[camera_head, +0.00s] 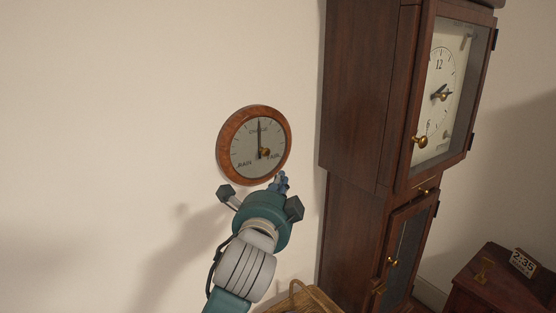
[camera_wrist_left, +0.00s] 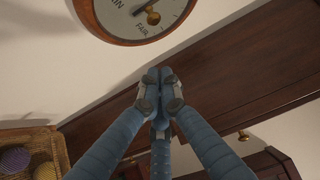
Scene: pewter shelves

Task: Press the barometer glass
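The barometer (camera_head: 223,148) is a round dial in a brown wooden ring on the pale wall. Its pale glass face (camera_head: 243,148) has a dark hand pointing up and a brass knob near the middle. In the left wrist view the lower part of its face (camera_wrist_left: 140,10) shows at the top, cut off by the frame. My left gripper (camera_head: 281,181) is just below the barometer's lower right rim. Its blue fingers are closed together with nothing seen between them, and the tips (camera_wrist_left: 160,84) show below the rim in the wrist view. Whether they touch anything is unclear. My right gripper is not in view.
A tall dark wooden clock (camera_head: 360,90) stands close to the right of the barometer. A wicker basket (camera_head: 300,299) is below my left gripper; it also shows in the wrist view (camera_wrist_left: 52,140) with yarn-like balls. A low cabinet (camera_head: 490,295) stands at lower right. The wall left is clear.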

